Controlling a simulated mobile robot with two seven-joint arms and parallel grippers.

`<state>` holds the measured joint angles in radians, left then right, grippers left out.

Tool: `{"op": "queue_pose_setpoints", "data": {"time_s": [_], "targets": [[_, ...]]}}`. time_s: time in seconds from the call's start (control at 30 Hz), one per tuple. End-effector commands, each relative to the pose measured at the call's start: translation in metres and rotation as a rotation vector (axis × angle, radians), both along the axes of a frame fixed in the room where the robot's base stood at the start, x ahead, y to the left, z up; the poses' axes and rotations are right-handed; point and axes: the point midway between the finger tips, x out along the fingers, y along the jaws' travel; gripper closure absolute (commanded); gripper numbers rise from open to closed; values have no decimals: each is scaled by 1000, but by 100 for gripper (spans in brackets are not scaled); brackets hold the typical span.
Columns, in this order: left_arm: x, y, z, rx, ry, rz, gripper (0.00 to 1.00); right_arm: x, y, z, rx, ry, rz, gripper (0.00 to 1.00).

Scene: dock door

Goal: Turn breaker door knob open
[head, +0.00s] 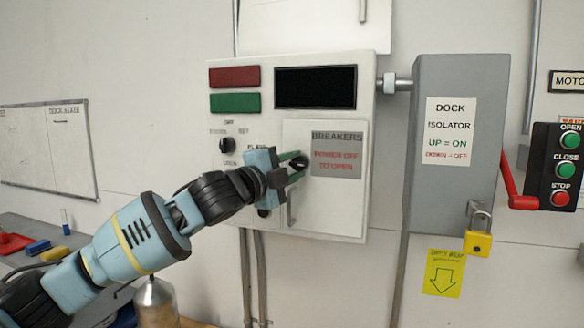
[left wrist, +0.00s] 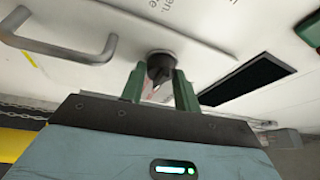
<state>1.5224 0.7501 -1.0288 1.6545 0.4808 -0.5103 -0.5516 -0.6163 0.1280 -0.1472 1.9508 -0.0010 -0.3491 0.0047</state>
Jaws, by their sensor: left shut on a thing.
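The breaker door (head: 325,205) is a white panel on the control box, with a grey label reading "BREAKERS, POWER OFF TO OPEN"; it looks closed. Its small dark knob (head: 300,162) sits near the door's left edge, partly hidden by my gripper. My left gripper (head: 292,164) is shut on the knob, its green fingers on either side. In the left wrist view the black knob (left wrist: 160,66) sits between the two green fingertips of my left gripper (left wrist: 160,82). A metal bar handle (left wrist: 65,45) is on the door beside it. My right gripper is not in view.
A grey dock isolator box (head: 455,215) with a red lever (head: 509,180) and a yellow padlock (head: 478,243) stands to the right. A selector knob (head: 227,146) is left of the door. A workbench (head: 40,232) with small items is at lower left.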

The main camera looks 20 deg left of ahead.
Motion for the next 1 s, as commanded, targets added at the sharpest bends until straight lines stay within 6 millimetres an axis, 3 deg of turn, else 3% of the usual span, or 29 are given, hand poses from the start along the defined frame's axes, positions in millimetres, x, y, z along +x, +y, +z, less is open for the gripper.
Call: {"op": "queue_pose_setpoints", "data": {"time_s": [0.33,0.37,0.5,0.83,1.0], "targets": [[0,1,0,4,-3,3,92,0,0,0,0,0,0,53],[0,1,0,4,-3,3,65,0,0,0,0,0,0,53],[0,0,0,3,-2,2,47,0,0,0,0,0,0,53],[-2,1,0,3,-1,0,47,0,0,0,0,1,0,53],[-14,8,-3,3,-1,1,47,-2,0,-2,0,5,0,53]]}}
